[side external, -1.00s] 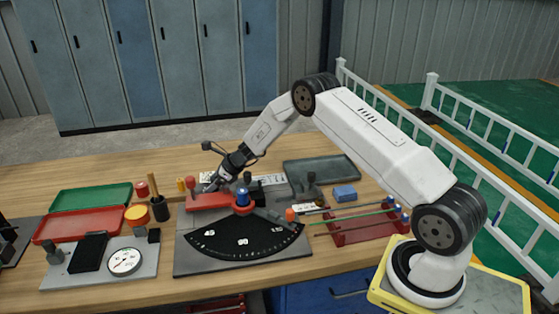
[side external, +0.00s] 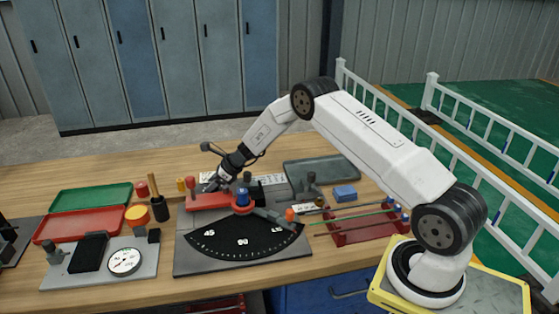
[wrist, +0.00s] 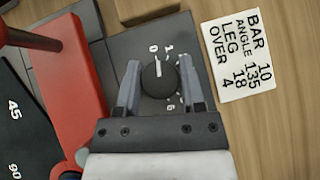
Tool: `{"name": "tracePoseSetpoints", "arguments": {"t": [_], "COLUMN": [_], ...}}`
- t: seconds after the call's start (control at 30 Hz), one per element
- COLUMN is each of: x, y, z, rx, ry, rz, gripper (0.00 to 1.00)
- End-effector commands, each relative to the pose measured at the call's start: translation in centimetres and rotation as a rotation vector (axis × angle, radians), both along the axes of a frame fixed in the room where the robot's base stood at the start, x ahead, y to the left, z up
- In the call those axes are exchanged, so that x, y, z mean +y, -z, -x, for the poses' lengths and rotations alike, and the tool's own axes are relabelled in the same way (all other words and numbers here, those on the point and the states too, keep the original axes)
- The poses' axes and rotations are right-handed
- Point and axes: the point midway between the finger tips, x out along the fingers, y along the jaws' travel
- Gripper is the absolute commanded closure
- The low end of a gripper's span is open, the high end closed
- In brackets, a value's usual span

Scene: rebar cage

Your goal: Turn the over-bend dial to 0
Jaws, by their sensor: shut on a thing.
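The over-bend dial (wrist: 159,80) is a round black knob on a grey plate in the wrist view. Its white mark points up, at or very near the printed 0 (wrist: 153,49); a 1 stands just right of that and a 6 lies below. My gripper (wrist: 160,68) is shut on the dial, with one grey finger on each side of it. In the side external view, my gripper (side external: 214,184) is low behind the red arm of the bender, and the dial is hidden there.
A red bar (wrist: 72,80) stands close left of my gripper. A white card (wrist: 238,55) reads BAR 10, ANGLE 135, LEG 18, OVER 4. The black angle scale (side external: 243,240) is in front. A red rack (side external: 352,232) of rods lies to the right.

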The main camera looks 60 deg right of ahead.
Motion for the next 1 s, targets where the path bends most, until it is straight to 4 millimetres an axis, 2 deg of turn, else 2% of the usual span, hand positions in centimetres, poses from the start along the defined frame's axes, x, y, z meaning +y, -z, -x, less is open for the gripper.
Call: {"name": "tracePoseSetpoints", "arguments": {"t": [0.3, 0.7, 0.73, 0.8, 0.83, 1.0], "x": [0.01, 0.04, 0.04, 0.03, 0.03, 0.02], "y": [-0.05, -0.11, -0.11, -0.1, -0.09, -0.06], "z": [-0.1, -0.05, -0.05, -0.05, -0.04, -0.02], "rx": [-0.002, 0.0, 0.0, 0.0, 0.0, 0.0], "ry": [-0.182, -0.213, -0.213, -0.213, -0.213, -0.211], "rz": [0.0, 0.001, 0.001, 0.001, 0.001, 0.001], "gripper": [1.0, 1.0, 0.4, 0.18, 0.15, 0.15]}}
